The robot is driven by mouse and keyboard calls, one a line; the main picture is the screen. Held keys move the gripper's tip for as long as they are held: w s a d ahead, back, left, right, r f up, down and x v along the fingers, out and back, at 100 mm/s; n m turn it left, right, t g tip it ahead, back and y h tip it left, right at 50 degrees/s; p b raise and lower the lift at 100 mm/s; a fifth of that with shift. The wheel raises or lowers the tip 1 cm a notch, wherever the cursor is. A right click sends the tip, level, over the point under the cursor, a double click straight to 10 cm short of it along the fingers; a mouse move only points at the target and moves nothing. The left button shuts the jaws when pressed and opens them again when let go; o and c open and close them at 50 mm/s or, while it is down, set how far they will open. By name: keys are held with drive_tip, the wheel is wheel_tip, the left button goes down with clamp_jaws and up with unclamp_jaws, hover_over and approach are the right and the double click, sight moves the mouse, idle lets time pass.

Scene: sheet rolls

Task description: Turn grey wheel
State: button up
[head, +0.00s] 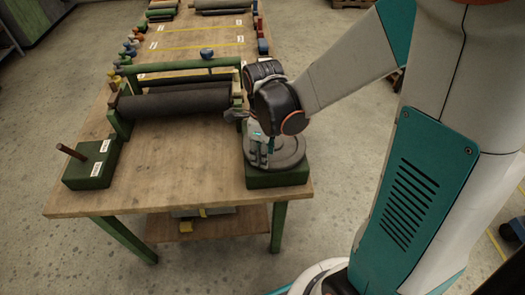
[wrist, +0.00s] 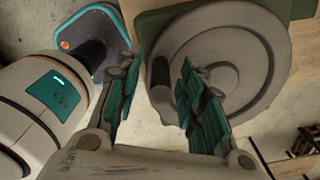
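The grey wheel (head: 290,152) is a flat round disc lying on a green block at the right front corner of the table. It also shows in the wrist view (wrist: 225,55), with raised rings and a dark upright handle (wrist: 160,74) near its left rim. My gripper (head: 258,153) points down over the left part of the wheel. In the wrist view its two teal-padded fingers (wrist: 158,80) are spread, with the handle between them and a gap on each side. The handle is hidden by my gripper in the head view.
A green frame with dark rollers (head: 180,103) stands left of my gripper. A green block with a brown peg (head: 90,163) sits at the table's left front corner. Several small coloured knobs line the table's sides. The front middle of the wooden table (head: 180,170) is clear.

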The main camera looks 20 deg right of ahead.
wheel_tip(320, 180, up, 12)
drive_tip(key=shift+s, duration=0.15)
idle(0.5)
idle(0.5)
drive_tip(key=s+r+n+t, duration=0.2)
drive_tip(key=s+n+t, duration=0.1)
drive_tip(key=n, duration=1)
drive_tip(key=s+r+n+t, duration=0.1)
drive_tip(key=s+n+t, duration=0.3)
drive_tip(key=n, duration=0.9)
drive_tip(key=shift+s+r, duration=0.35)
drive_tip(key=shift+s, duration=0.7)
